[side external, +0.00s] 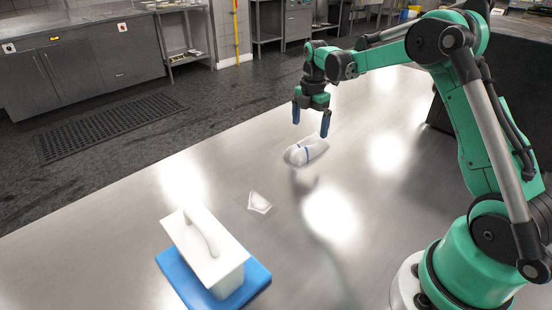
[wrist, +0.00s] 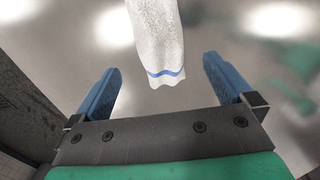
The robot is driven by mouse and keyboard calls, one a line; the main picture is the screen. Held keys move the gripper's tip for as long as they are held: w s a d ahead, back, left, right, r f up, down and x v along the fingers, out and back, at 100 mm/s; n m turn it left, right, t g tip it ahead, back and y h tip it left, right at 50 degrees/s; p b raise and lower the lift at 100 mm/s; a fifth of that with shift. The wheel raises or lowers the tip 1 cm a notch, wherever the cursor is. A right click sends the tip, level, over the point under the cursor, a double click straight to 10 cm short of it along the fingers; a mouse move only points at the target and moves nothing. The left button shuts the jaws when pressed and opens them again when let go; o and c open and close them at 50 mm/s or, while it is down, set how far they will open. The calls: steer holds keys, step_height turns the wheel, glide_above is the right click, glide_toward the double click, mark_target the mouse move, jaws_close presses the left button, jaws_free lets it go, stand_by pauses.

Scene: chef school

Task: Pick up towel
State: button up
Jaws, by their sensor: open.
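The towel (side external: 306,150) is white with a blue stripe and lies rolled or folded on the metal table (side external: 120,228). In the wrist view the towel (wrist: 158,42) hangs into the picture from the top edge, with its striped end between the lines of my two fingers and its far part cut off. My gripper (side external: 311,112) has blue fingers and is open and empty. It is above the table, over or close to the towel, and does not touch it. In the wrist view my gripper (wrist: 160,88) shows both fingers wide apart.
A white block with a handle (side external: 207,252) stands on a blue board (side external: 258,280) at the front. A small white piece (side external: 259,202) lies between it and the towel. The table around the towel is clear. Steel cabinets (side external: 85,62) stand beyond the floor.

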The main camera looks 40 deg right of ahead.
mark_target(309, 141)
step_height(309, 141, down, 6)
steer(key=shift+r, duration=0.15)
steer(key=c, duration=1.3)
step_height(309, 141, up, 20)
